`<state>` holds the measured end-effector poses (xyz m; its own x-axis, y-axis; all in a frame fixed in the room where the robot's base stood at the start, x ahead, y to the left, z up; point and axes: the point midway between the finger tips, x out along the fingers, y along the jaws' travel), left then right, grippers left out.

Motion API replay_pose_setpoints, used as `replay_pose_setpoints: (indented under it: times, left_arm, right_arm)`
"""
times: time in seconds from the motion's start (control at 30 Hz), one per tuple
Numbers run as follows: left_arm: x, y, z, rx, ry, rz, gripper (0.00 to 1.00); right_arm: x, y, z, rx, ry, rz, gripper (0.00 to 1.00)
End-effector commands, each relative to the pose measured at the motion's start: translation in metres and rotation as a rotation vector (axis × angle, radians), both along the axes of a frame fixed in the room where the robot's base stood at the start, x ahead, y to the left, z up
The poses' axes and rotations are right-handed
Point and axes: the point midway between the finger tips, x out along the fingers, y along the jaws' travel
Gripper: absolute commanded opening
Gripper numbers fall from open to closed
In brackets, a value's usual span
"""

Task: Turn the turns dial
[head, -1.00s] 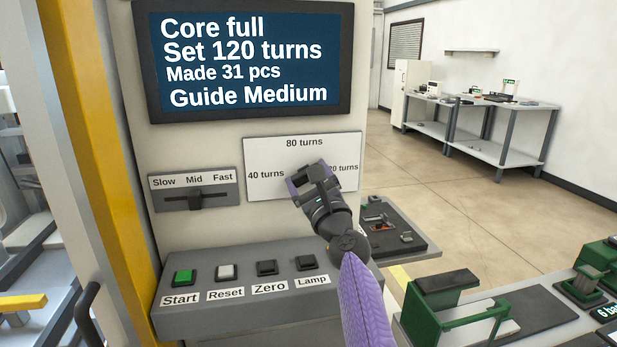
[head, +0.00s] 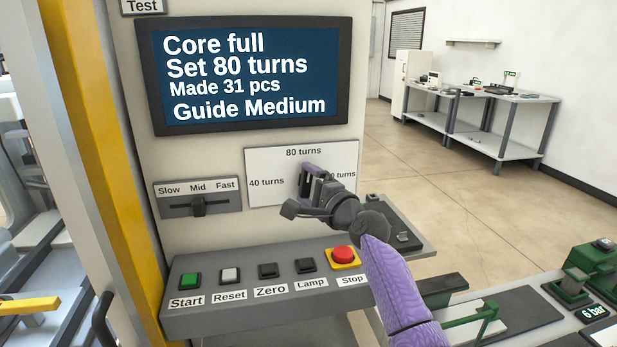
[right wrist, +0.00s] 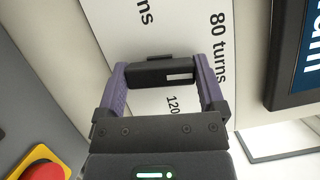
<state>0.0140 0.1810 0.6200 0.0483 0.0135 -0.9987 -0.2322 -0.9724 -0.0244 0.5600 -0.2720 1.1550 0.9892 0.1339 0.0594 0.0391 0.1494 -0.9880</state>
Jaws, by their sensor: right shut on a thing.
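The turns dial's white plate (head: 262,181) is on the machine front and reads 40 turns, 80 turns and a partly covered right label. My right gripper (head: 309,182) is at the middle of the plate and hides most of the dial. In the right wrist view its two purple fingers are shut on the black dial knob (right wrist: 160,73), which has a white mark. The screen (head: 245,75) reads "Core full, Set 80 turns, Made 31 pcs, Guide Medium". My left gripper is not in view.
A speed slider (head: 198,206) is left of the plate. A green fixture (head: 480,318) stands at the lower right.

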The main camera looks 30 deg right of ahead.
Motion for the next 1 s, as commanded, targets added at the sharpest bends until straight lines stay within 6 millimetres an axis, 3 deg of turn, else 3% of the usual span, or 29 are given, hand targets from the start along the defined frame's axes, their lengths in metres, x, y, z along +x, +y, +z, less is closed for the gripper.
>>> replay_pose_setpoints:
  times: [1.0]
  left_arm:
    - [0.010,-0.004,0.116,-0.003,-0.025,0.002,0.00]
  right_arm:
    - [0.000,0.002,0.006,-0.930,0.246,0.004,0.29]
